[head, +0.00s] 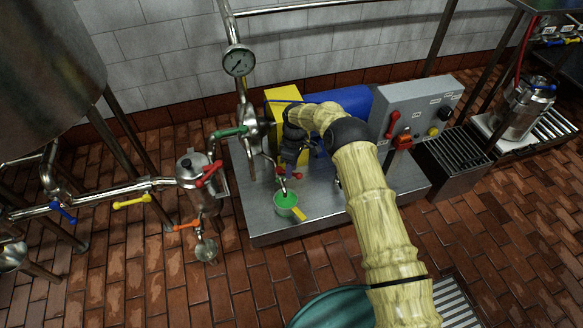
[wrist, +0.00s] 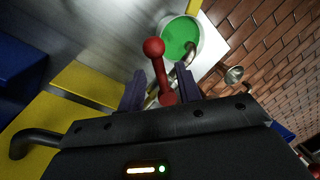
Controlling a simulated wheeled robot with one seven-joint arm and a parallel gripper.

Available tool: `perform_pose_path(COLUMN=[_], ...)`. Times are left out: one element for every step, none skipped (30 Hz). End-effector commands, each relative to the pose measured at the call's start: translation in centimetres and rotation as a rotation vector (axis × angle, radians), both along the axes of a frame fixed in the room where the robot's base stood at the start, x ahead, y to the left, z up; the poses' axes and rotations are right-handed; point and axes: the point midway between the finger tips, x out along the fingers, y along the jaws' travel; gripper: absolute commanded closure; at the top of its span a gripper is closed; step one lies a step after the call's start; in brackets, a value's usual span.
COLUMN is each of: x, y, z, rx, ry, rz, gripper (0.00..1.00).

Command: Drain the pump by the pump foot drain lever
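The pump foot drain lever (wrist: 155,62) is red with a round ball knob. In the wrist view it stands between the two dark fingers of my gripper (wrist: 163,90), with visible gaps on both sides. The gripper is open around it. In the head view the lever's red part (head: 282,180) shows low at the front of the pump skid, just above a cup with a green inside (head: 286,199). The cup also shows in the wrist view (wrist: 178,38), beyond the lever beside a bent metal spout (wrist: 187,54). My forearm hides much of the pump.
Other levers stand close by: green (head: 229,132), red (head: 209,174) and orange (head: 186,226). A gauge (head: 239,61) rises on a pipe behind. A grey control box (head: 415,105) stands right of my arm. The brick floor in front of the skid (head: 330,228) is partly clear.

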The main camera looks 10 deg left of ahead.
Motion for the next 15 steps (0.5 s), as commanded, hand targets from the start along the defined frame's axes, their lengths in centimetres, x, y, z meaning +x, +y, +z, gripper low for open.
perform_pose_path(x=[0.1, 0.2, 0.3, 0.4, 0.5, 0.6, 0.7, 0.8, 1.0, 1.1, 1.2, 1.4, 1.5, 1.6, 1.8], y=[0.0, 0.0, 0.0, 0.0, 0.0, 0.0, 0.0, 0.0, -0.1, -0.1, -0.1, -0.1, -0.1, -0.1, -0.2], z=[0.5, 0.8, 1.3, 1.7, 2.2, 2.9, 3.5, 4.0, 4.8, 5.4, 6.0, 6.8, 7.4, 8.0, 8.8], rx=[0.001, 0.002, 0.002, 0.003, 0.003, 0.003, 0.002, 0.002, 0.003, 0.002, 0.003, 0.003, 0.002, 0.002, 0.002], ry=[-0.001, -0.002, -0.002, -0.003, -0.003, -0.003, -0.004, -0.004, -0.003, -0.002, -0.002, -0.003, -0.003, -0.003, -0.003], rz=[0.0, 0.0, 0.0, -0.001, -0.001, -0.001, -0.001, -0.001, -0.001, 0.0, -0.001, -0.001, -0.002, -0.002, -0.002], gripper=[0.66, 0.66, 0.66, 0.66, 0.66, 0.66, 0.66, 0.66, 0.66, 0.66, 0.66, 0.66, 0.66, 0.66, 0.66])
